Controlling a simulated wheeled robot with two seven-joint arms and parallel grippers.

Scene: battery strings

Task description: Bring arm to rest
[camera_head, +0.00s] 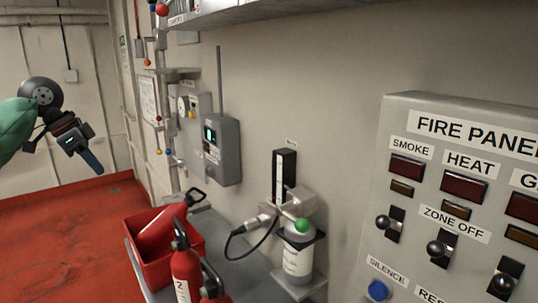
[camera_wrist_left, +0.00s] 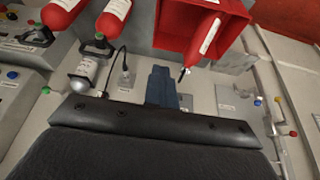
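My left gripper (camera_head: 88,157) is raised at the left of the head view, well clear of the wall and the bench. Its blue fingers look closed together with nothing between them. In the left wrist view the fingers (camera_wrist_left: 165,87) show as one narrow dark blue block beyond the black gripper body. My right gripper is not in view.
A red box (camera_head: 150,268) holds a fire extinguisher (camera_head: 165,226); more red extinguishers (camera_head: 186,275) stand in front. A white bottle (camera_head: 298,256) with a green cap sits in a wall bracket. The fire panel (camera_head: 450,190) fills the right. Red floor (camera_head: 60,240) lies open below my left gripper.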

